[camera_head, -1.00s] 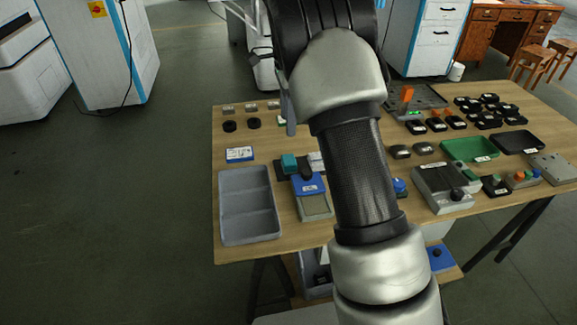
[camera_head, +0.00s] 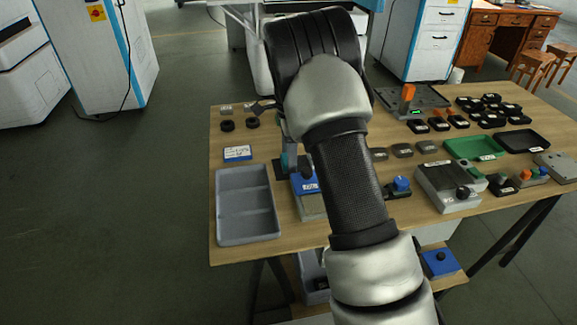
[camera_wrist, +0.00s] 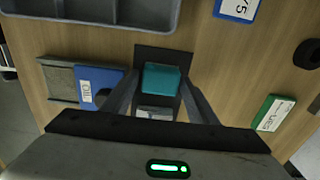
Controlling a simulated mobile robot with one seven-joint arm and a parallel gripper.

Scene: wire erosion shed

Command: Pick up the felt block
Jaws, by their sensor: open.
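A teal block, which looks like the felt block (camera_wrist: 160,77), lies on a dark square mat (camera_wrist: 150,54) in the wrist view. My gripper (camera_wrist: 161,88) is open, with one finger to the left of the block and one to its right. I cannot tell whether the fingers touch it or how far above the mat they are. A pale grey piece (camera_wrist: 155,113) shows nearer the palm between the fingers. In the head view only a sliver of the teal block (camera_head: 285,161) shows; my arm hides most of it.
A blue-and-grey box labelled OIL (camera_wrist: 98,88) stands close left of the mat. A grey compartment tray (camera_head: 248,239) lies at the table's left front. A green labelled box (camera_wrist: 274,113) and a blue-edged card (camera_head: 238,153) lie nearby. Bare wood separates the mat and the green box.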

